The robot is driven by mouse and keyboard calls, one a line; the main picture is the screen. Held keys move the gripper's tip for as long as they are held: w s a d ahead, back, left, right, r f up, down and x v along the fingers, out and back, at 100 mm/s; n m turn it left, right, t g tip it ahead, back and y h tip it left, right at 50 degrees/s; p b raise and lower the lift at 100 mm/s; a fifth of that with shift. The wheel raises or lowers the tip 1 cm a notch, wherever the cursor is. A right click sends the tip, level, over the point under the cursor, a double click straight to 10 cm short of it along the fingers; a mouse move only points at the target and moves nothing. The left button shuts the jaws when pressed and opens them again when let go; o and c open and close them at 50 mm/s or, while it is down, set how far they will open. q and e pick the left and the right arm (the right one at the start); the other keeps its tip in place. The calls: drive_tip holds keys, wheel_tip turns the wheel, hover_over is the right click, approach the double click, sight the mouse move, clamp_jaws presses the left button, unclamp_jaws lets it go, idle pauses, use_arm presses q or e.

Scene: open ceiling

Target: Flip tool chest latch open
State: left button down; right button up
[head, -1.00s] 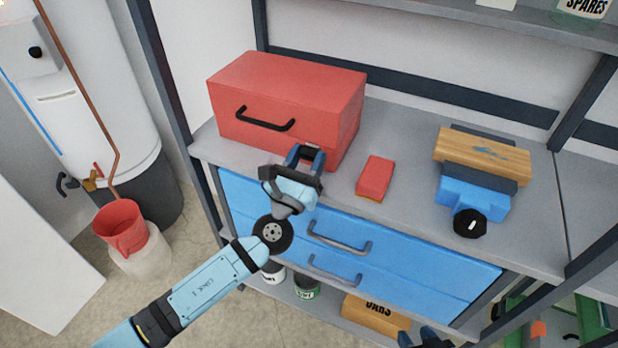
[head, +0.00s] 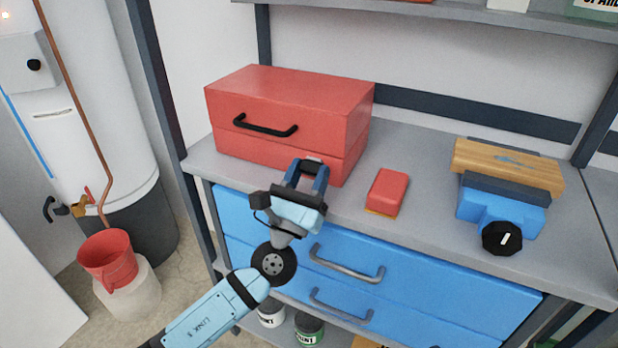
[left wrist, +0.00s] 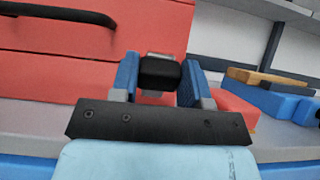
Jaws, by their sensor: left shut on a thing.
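The red tool chest (head: 285,98) stands closed on the grey shelf top, with a black handle (head: 265,128) on its front. The handle's end also shows in the left wrist view (left wrist: 65,12). A small latch (left wrist: 160,72), dark with grey metal at its edges, is on the chest's front, right of the handle. My left gripper (head: 309,174) is at the chest's lower front right. Its blue fingers (left wrist: 160,80) stand on both sides of the latch, shut on it. The fingers partly hide the latch in the head view. My right gripper is not in view.
A red and yellow block (head: 386,191) lies just right of the gripper. A blue vise (head: 500,205) with a wooden piece (head: 508,165) stands farther right. Blue drawers with grey handles (head: 347,263) are below the shelf top. A red jug (head: 108,258) stands left.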

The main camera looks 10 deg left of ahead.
use_arm(q)
drive_tip(key=shift+r, duration=0.1)
drive_tip(key=c, duration=0.6)
unclamp_jaws()
drive_tip(key=shift+s+f, duration=0.15)
drive_tip(key=shift+f, duration=0.05)
drive_tip(key=b+v, duration=0.1)
drive_tip(key=v, duration=1.2)
drive_tip(key=shift+s+f, duration=0.15)
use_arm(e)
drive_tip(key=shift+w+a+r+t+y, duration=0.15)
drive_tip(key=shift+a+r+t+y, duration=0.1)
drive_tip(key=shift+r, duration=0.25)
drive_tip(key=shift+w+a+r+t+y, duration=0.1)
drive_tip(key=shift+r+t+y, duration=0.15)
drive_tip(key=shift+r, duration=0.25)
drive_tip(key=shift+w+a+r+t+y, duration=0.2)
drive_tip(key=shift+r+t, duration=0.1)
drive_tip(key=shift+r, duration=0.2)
